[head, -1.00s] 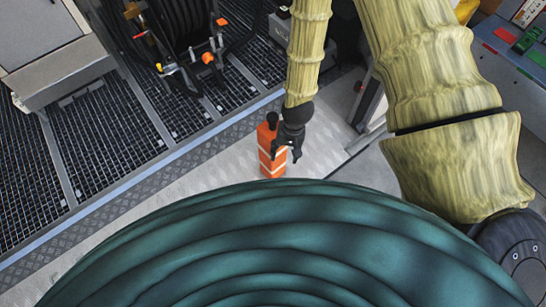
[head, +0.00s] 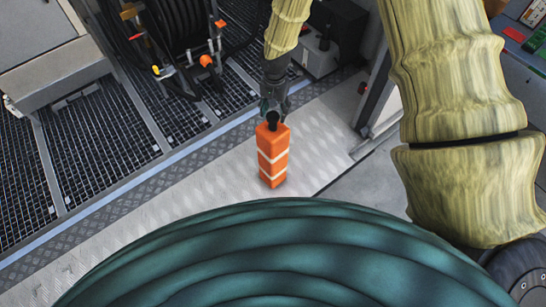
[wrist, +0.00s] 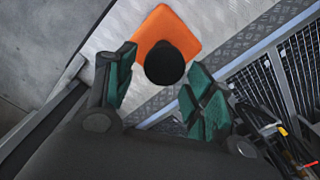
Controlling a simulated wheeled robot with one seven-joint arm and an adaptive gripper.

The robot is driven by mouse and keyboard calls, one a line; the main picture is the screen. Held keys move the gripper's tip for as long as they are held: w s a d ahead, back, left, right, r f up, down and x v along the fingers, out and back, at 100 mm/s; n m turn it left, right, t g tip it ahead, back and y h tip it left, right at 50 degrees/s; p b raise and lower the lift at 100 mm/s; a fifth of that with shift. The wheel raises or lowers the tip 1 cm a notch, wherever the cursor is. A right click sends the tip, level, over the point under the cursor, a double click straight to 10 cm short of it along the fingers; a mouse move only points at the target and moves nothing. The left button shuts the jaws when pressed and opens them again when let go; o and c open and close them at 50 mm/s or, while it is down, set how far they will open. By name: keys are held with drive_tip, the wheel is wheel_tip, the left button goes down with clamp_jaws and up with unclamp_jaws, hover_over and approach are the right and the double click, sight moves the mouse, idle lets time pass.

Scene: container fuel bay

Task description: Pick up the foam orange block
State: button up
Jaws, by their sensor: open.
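The foam orange block (head: 272,160) stands upright on the light metal floor, with pale bands around it and a black knob (head: 273,120) on top. In the wrist view the orange top (wrist: 165,32) and the round black knob (wrist: 164,64) show just beyond my fingertips. My gripper (head: 274,104) is at the knob's height, behind it in the head view. Its dark fingers with green pads are open in the wrist view (wrist: 160,88), one on each side of the knob. I cannot tell whether either finger touches it.
A raised edge with a tread-plate strip (head: 190,150) runs behind the block, beside black grating (head: 95,140). A hose reel (head: 185,30) with orange and yellow fittings stands at the back. The pale floor (head: 205,185) left of the block is clear.

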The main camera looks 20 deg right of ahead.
sight(273, 122)
drive_tip(key=shift+s+a+f+b, duration=0.15)
drive_tip(key=shift+f+b, duration=0.1)
drive_tip(key=shift+f, duration=1.3)
drive_tip(key=shift+a+f+b, duration=0.15)
drive_tip(key=shift+f+b, duration=0.1)
drive_tip(key=shift+f, duration=1.25)
